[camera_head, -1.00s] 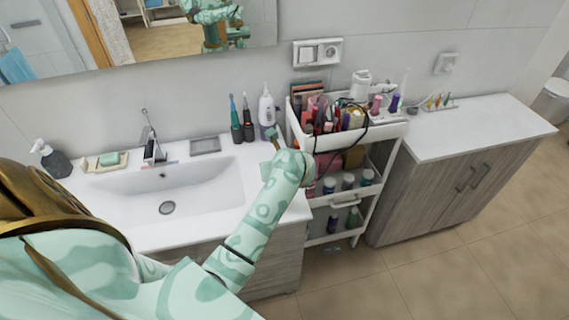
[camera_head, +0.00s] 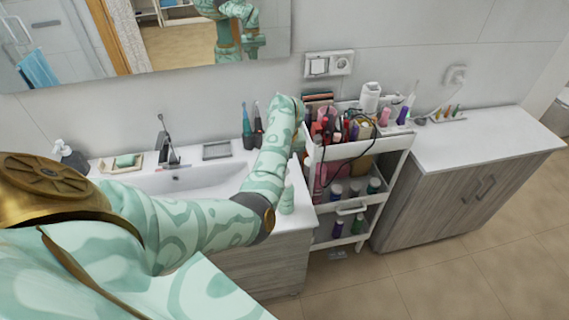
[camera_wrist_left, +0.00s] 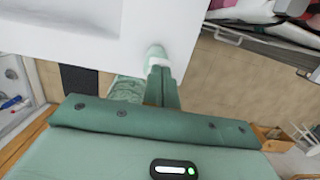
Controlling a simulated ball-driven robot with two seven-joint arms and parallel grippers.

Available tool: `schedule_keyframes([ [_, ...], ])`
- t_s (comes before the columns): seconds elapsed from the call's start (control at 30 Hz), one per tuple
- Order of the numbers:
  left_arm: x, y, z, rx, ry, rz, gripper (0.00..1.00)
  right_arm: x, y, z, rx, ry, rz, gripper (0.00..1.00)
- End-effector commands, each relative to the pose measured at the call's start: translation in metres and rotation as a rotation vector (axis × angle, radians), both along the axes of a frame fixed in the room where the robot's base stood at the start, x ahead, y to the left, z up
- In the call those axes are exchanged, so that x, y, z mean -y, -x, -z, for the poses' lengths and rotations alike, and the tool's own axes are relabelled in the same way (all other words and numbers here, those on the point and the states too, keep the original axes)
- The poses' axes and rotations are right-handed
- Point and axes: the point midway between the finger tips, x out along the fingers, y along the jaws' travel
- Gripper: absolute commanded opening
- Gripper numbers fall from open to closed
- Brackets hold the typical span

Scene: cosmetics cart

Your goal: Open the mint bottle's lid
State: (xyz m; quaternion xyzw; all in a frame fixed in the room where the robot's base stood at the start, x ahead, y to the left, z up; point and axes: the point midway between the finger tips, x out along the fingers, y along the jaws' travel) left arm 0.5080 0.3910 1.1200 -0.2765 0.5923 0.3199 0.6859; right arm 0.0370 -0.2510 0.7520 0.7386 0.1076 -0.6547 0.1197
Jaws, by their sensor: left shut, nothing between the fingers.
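A pale mint bottle (camera_head: 287,199) with a narrow top stands near the right edge of the sink counter, just right of my left forearm in the head view. In the left wrist view, a pale mint and white rounded piece (camera_wrist_left: 156,54), apparently the bottle, shows just beyond my fingertips at the counter edge. My left gripper (camera_wrist_left: 162,74) is shut and empty, its fingers together; whether they touch the piece is unclear. In the head view my left arm hides the gripper. The lid's state cannot be told. My right gripper is out of view.
The white sink counter (camera_head: 137,182) lies under and left of my arm. A white cart (camera_head: 391,150) crowded with cosmetics stands right of the counter. A wooden cabinet with a white top (camera_head: 470,140) is farther right. A mirror spans the wall above.

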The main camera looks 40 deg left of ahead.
Motion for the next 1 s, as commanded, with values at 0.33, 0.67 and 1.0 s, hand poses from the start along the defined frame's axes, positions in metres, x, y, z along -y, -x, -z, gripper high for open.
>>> schedule_keyframes([
  [0.33, -0.004, -0.0035, 0.0007, 0.001, -0.001, 0.0, 0.0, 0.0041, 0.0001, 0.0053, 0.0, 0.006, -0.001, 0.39],
  [0.67, -0.0042, -0.0035, 0.0005, 0.0, -0.001, 0.0, 0.0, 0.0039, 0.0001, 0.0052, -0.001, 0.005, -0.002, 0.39],
  [1.0, -0.004, -0.0035, -0.0076, 0.001, -0.001, -0.001, 0.0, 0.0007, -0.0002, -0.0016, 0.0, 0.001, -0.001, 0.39],
])
